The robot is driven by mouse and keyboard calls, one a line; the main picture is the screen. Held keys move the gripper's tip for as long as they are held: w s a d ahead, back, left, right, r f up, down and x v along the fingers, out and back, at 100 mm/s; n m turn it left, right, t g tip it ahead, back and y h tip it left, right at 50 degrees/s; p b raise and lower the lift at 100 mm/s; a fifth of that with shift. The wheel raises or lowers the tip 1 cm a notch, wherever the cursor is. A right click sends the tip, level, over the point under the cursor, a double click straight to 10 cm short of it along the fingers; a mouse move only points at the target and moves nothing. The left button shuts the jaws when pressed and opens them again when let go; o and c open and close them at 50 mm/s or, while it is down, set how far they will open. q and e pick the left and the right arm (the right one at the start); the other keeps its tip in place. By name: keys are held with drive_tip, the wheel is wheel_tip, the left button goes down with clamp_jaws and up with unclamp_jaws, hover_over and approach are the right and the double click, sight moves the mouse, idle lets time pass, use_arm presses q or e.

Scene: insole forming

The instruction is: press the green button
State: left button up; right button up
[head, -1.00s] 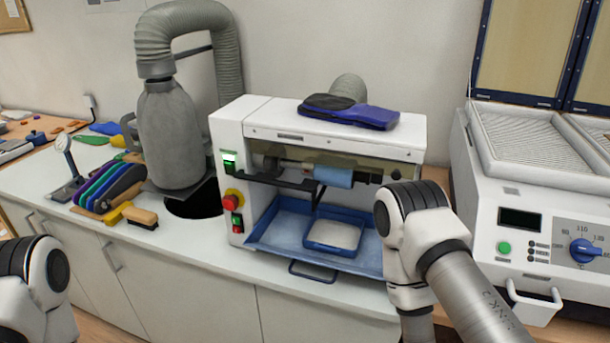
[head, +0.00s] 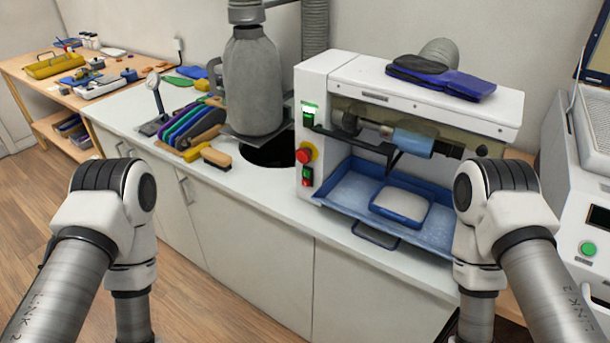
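A round green button (head: 588,248) is on the front of the white machine (head: 573,190) at the right edge. Below that are a red knob on a yellow base (head: 305,155) and a small red and green switch (head: 307,176). Both my arms stand in the foreground, the left one at the left and the right one in front of the grinder's right end. Neither gripper shows, and no hand is seen at any button.
A blue tray (head: 350,190) sticks out of the grinder with a small blue-rimmed pad (head: 400,205) in it. Blue and black insoles (head: 440,80) lie on top. A brush (head: 216,158) and a grey hose-fed canister (head: 252,85) are left. Wooden floor (head: 200,290) is free between my arms.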

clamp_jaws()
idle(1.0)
